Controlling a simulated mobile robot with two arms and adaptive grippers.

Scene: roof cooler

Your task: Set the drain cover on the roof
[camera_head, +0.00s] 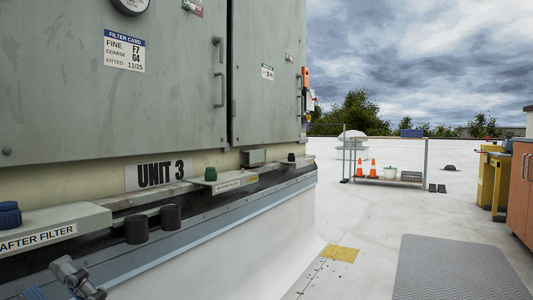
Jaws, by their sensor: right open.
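I cannot pick out the drain cover with certainty. A small dark domed thing (449,168) sits far back on the white roof (350,284), too small to identify. My right gripper (98,291) is at the bottom left, in front of the ledge of the grey unit. It is open, with nothing seen between its fingers. My left gripper is not in view.
Two black cylinders (137,230) stand by the unit's ledge, with a blue cap (9,214) and green cap (210,174) nearby. A yellow patch (340,254) and grey mat (455,268) lie on the roof. Cones (373,169) and a bucket (390,173) stand farther back.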

